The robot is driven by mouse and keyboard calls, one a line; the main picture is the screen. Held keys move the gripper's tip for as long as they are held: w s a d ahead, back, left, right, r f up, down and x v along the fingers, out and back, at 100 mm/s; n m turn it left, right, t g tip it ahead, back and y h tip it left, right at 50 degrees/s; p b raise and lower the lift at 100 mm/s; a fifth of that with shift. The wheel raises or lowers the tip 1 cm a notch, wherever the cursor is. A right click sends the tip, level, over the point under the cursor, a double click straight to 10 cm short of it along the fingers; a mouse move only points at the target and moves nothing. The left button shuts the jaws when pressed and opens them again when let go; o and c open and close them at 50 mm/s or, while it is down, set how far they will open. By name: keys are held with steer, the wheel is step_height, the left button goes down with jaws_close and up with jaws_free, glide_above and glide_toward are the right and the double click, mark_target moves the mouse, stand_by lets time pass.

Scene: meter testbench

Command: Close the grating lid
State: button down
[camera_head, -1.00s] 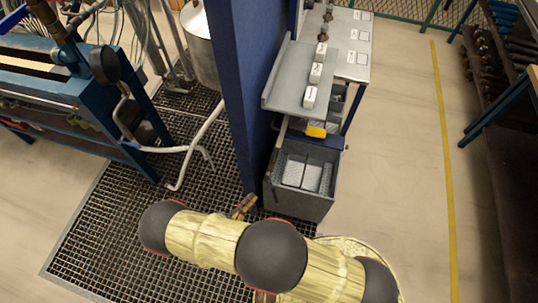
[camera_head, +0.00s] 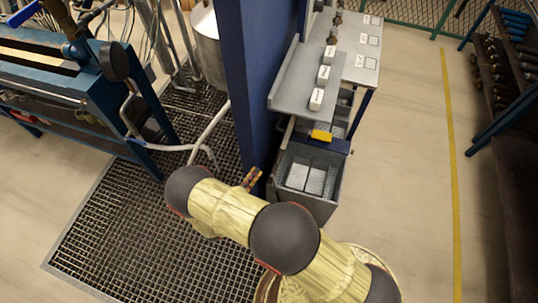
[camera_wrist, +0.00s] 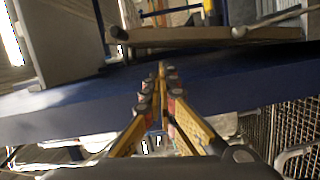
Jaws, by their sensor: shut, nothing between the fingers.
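A dark metal floor grating (camera_head: 100,235) covers the floor at the left and centre in the head view. Grating mesh also shows at the right edge of the wrist view (camera_wrist: 300,125). I cannot make out a separate raised lid in either view. My gripper (camera_head: 252,180) is beside the foot of the blue column, above the grating's right side, partly hidden by my arm. In the wrist view my gripper (camera_wrist: 160,85) has its fingers together with nothing between them, in front of a blue surface; I cannot tell whether they touch it.
A tall blue column (camera_head: 258,80) rises right of the grating. A blue workbench (camera_head: 60,85) and a bent white pipe (camera_head: 200,140) are at the left. The floor by the yellow line is clear.

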steer(key=b+x, duration=0.1)
steer(key=x, duration=1)
